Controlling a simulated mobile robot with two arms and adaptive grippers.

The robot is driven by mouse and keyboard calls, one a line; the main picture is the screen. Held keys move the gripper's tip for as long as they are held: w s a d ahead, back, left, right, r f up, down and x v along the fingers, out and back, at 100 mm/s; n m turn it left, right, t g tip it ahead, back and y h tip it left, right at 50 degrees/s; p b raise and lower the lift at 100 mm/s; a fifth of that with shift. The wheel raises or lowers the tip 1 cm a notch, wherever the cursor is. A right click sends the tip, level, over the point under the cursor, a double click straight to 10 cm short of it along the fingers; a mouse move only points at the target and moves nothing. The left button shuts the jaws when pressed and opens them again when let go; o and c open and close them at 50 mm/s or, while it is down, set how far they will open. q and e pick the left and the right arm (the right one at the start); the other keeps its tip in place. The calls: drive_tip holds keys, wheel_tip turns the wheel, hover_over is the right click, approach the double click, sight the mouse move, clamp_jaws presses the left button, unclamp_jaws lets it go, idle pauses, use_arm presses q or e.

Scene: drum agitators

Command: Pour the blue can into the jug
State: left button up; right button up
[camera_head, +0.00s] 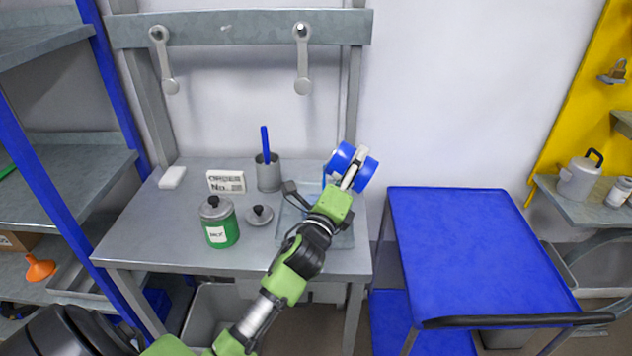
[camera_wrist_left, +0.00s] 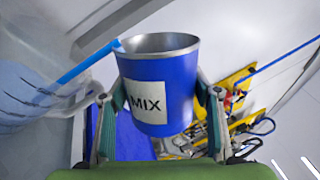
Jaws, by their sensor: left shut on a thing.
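My left gripper (camera_head: 352,174) is shut on the blue can (camera_head: 366,174), holding it above the back right of the grey table. In the left wrist view the blue can (camera_wrist_left: 160,95) has a MIX label and an open top, and the gripper's fingers (camera_wrist_left: 160,120) press its two sides. Its contents are hidden. A clear, see-through vessel that looks like the jug (camera_wrist_left: 35,85) fills the left of the wrist view, close beside the can; a blue rod (camera_wrist_left: 88,62) slants across it. In the head view my arm and the can largely hide this spot. My right gripper is not in view.
The table (camera_head: 165,240) holds a green lidded can (camera_head: 222,232), a loose lid (camera_head: 260,215), a grey cup (camera_head: 269,178) with a blue stick, a sign (camera_head: 226,182) and a shallow tray (camera_head: 342,240). A blue-topped cart (camera_head: 470,250) stands clear at right.

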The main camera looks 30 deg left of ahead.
use_arm(q)
drive_tip(key=shift+a+f+n+b, duration=0.1)
drive_tip(key=shift+f+n+b, duration=0.05)
drive_tip(key=shift+n+b, duration=0.5)
idle(0.8)
drive_tip(key=shift+s+a+n, duration=0.1)
drive_tip(key=shift+a+n, duration=0.15)
drive_tip(key=shift+n, duration=0.1)
idle(0.6)
